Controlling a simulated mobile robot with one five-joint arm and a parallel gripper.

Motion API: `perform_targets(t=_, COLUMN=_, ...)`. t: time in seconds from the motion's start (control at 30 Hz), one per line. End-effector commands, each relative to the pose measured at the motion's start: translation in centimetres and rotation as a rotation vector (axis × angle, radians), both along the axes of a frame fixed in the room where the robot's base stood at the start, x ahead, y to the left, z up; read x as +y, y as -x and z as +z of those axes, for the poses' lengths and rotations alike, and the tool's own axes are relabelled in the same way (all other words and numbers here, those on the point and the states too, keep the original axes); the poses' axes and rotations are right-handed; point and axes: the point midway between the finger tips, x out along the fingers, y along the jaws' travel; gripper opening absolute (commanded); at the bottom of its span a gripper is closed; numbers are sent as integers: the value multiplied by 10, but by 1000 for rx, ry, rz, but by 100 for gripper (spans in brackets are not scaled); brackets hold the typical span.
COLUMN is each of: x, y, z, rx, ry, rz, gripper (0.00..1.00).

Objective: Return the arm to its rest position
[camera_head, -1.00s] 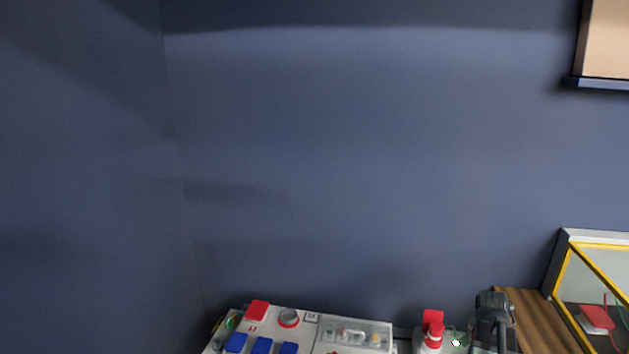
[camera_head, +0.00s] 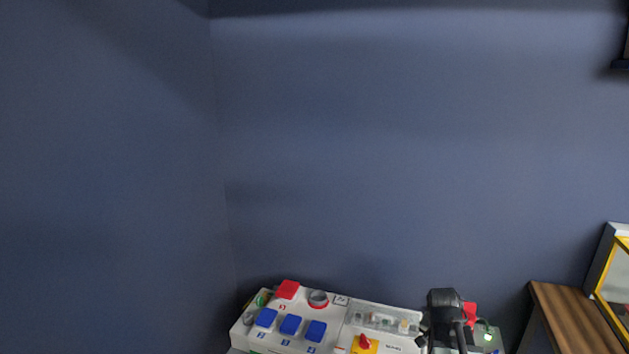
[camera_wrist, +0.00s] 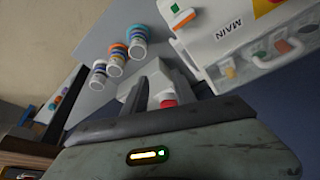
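My arm (camera_head: 446,306) shows as a dark, folded shape at the bottom of the head view, in front of the right end of the white control box (camera_head: 340,335). Its lower part is cut off by the picture edge. I cannot make out my gripper's fingertips in the head view. In the wrist view, a dark bar and a greenish body with a lit yellow-green strip fill the bottom.
The white box carries blue buttons (camera_head: 290,324), a red button (camera_head: 288,289) and a yellow-red switch (camera_head: 365,343). A wooden table (camera_head: 570,315) and a yellow-framed case (camera_head: 618,265) stand right. The wrist view shows a tilted MAIN panel (camera_wrist: 228,30) and striped cylinders (camera_wrist: 117,58).

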Motion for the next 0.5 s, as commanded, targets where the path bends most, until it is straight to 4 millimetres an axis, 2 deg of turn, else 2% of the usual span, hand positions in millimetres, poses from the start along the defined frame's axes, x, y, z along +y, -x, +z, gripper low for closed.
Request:
perform_targets(t=0.03, x=33, y=-4, z=-16, rx=13, ry=-10, rz=61, gripper=33)
perform_targets(t=0.1, x=74, y=-5, z=-27, rx=39, ry=-24, rz=146, gripper=33)
perform_targets(t=0.2, x=124, y=-1, z=-39, rx=80, ry=-42, rz=266, gripper=33)
perform_targets(t=0.37, x=187, y=16, z=-55, rx=152, ry=-70, rz=447, gripper=33)
perform_targets(t=0.5, x=226, y=46, z=-63, rx=244, ry=-108, rz=636, gripper=33)
